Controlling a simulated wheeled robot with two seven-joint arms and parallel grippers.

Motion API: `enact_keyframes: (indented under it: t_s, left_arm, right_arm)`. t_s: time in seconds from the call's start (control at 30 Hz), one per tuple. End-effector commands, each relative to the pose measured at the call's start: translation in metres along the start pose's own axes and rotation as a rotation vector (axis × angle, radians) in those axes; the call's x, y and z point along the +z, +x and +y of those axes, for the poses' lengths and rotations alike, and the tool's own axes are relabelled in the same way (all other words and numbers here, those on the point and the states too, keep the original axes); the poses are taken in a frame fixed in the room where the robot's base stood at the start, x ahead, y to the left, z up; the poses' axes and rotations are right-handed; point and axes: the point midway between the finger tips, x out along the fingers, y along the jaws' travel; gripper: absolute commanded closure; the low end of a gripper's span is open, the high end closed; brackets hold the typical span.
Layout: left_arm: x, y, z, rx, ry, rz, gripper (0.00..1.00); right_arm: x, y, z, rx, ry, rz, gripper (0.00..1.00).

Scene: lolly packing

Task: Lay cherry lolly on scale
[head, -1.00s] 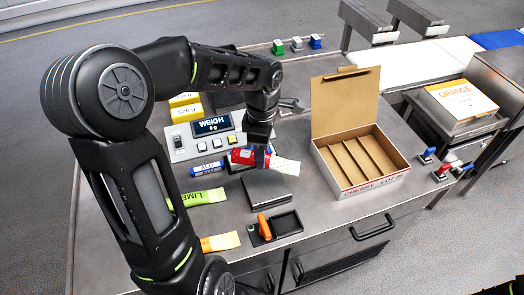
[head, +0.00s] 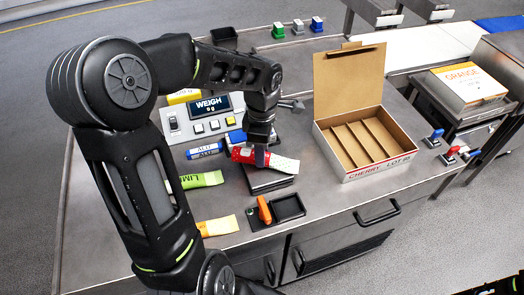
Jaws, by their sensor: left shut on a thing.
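The cherry lolly (head: 284,164), in a red wrapper with a pale dotted end, is in my left gripper (head: 260,158). My left gripper is shut on the middle of it, pointing down. The lolly lies roughly level over the dark scale plate (head: 272,184) and hides its far part. It is very close to the plate; I cannot tell whether it touches. The scale's display (head: 209,105) reads WEIGH and 0 g.
An open carton (head: 365,174) marked CHERRY, with empty slots, stands right of the scale. A lime packet (head: 203,180), an orange packet (head: 217,226) and blue packets (head: 204,150) lie to the left. A black tray (head: 288,207) with an orange-handled item (head: 264,210) is in front.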

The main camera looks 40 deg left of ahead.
Motion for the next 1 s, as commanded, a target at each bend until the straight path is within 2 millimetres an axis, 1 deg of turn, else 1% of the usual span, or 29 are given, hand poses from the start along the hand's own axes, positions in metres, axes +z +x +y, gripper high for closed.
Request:
enact_keyframes:
  t_s: [0.33, 0.37, 0.63, 0.87, 1.0]
  left_arm:
    - [0.0001, 0.0008, 0.0002, 0.001, 0.000, 0.000, 1.00]
    - [0.0000, 0.0008, 0.0002, 0.001, 0.000, 0.000, 0.64]
    - [0.0000, 0.0009, 0.0001, 0.000, 0.000, 0.000, 0.42]
    - [0.0000, 0.0011, 0.0000, 0.000, 0.000, 0.000, 0.41]
    - [0.0000, -0.0034, 0.0004, 0.001, 0.000, 0.001, 0.41]
  right_arm:
    - [-0.0003, 0.0009, 0.0002, -0.001, -0.001, 0.001, 0.64]
    - [-0.0003, 0.0009, 0.0002, -0.001, -0.001, 0.001, 0.64]
    - [-0.0004, 0.0010, 0.0003, 0.000, 0.000, 0.001, 0.64]
    - [-0.0005, 0.0011, 0.0003, 0.000, 0.000, 0.001, 0.64]
    - [-0.0004, 0.0017, 0.0005, 0.000, 0.000, 0.001, 0.64]
